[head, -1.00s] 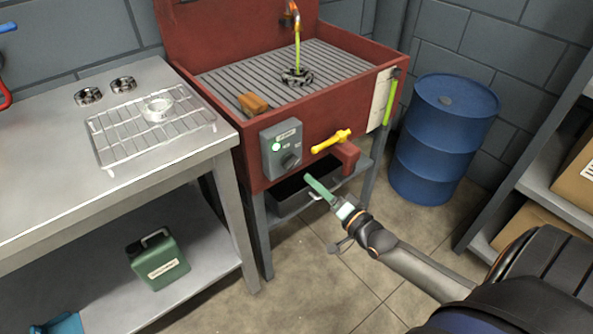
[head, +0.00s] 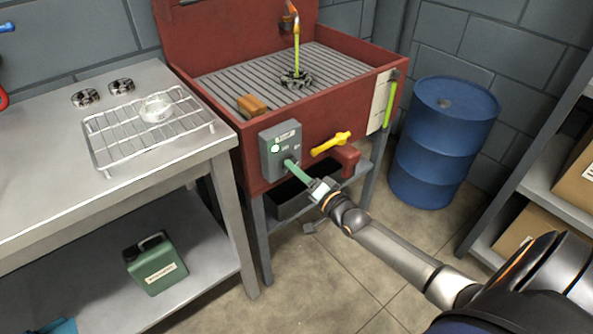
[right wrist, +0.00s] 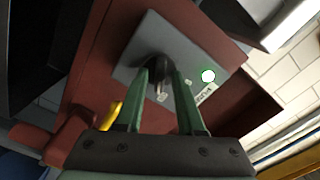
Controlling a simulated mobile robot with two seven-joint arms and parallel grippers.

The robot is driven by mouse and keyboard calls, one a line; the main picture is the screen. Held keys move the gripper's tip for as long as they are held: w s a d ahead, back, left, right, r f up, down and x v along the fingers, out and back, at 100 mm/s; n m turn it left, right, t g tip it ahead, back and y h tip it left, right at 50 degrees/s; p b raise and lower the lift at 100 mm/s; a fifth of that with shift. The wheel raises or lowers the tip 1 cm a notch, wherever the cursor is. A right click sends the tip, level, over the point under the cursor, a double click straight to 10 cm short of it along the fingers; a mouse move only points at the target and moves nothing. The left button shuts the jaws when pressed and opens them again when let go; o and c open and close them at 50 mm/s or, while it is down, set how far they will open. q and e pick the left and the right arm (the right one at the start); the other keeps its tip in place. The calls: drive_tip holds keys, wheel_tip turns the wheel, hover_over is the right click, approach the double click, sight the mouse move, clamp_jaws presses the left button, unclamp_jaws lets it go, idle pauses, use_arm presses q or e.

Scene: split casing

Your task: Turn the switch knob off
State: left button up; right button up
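The grey switch box (head: 270,152) is mounted on the front of the red wash basin. It has a pale round lamp (head: 275,148), which shows white with a green rim in the right wrist view (right wrist: 208,76). My right gripper (head: 289,164) is at the lower part of the box, and its green fingers hide the knob in the head view. In the right wrist view the dark knob (right wrist: 158,66) lies between the two fingertips (right wrist: 163,74). The fingers are apart, with grey panel showing between them; contact with the knob is unclear. My left gripper is not in view.
A yellow valve handle (head: 331,144) sticks out of the basin (head: 226,112) just right of the box. A metal table (head: 60,190) with a wire rack (head: 110,140) stands left. A blue barrel (head: 442,145) stands right. The floor in front is open.

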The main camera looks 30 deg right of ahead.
clamp_jaws()
drive_tip(key=shift+n, duration=0.3)
idle(0.3)
drive_tip(key=n+p, duration=0.4)
drive_tip(key=n, duration=0.7)
drive_tip(key=shift+n, duration=0.3)
idle(0.4)
